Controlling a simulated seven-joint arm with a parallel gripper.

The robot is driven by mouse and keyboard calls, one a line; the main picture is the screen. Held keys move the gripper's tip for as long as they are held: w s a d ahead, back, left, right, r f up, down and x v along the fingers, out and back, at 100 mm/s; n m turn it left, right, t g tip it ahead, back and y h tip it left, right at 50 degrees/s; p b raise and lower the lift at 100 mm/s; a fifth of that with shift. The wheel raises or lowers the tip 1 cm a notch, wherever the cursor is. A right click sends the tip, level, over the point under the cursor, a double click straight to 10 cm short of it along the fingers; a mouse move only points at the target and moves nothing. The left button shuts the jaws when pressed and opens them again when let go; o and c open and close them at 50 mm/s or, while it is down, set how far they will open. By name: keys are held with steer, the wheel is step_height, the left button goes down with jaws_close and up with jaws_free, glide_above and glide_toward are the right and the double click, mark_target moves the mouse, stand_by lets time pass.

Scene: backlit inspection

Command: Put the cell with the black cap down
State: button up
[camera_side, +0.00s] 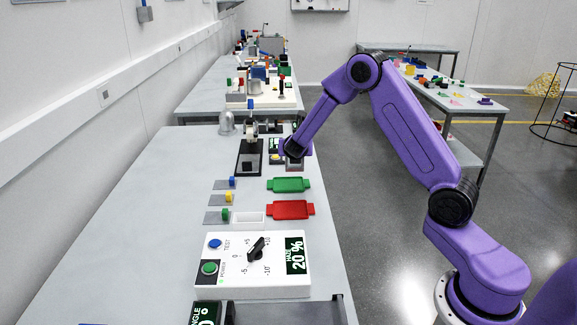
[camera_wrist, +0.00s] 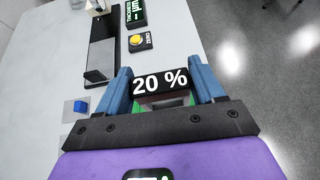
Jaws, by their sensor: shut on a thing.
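My gripper (camera_side: 294,158) is over the right edge of the bench, just beyond the green tray (camera_side: 289,185). In the wrist view my gripper's two blue fingers (camera_wrist: 161,88) are closed on the cell with the black cap (camera_wrist: 160,80). The cap bears white "20 %" lettering, and a pale body shows just below it. Some green shows beside the cell, low between the fingers. The cell's lower end is hidden, so I cannot tell whether it touches anything. A red tray (camera_side: 290,209) lies nearer than the green one.
A black gauge (camera_side: 250,157) stands left of my gripper, with a yellow button (camera_wrist: 136,40) beside it. Plates with blue (camera_side: 232,182), yellow (camera_side: 228,197) and green (camera_side: 225,214) blocks lie to the left. A white control box (camera_side: 252,265) is nearer. The bench's left side is clear.

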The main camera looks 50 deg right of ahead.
steer(key=shift+w+d+f, duration=0.15)
steer(key=shift+w+f, duration=0.45)
steer(key=shift+f, duration=0.65)
steer(key=shift+w+d+f, duration=0.2)
steer(key=shift+w+f, duration=0.4)
steer(key=shift+f, duration=0.6)
steer(key=shift+w+d+f, duration=0.15)
steer(key=shift+w+f, duration=0.45)
steer(key=shift+f, duration=0.65)
steer(key=shift+f, duration=0.15)
steer(key=o, duration=1.4)
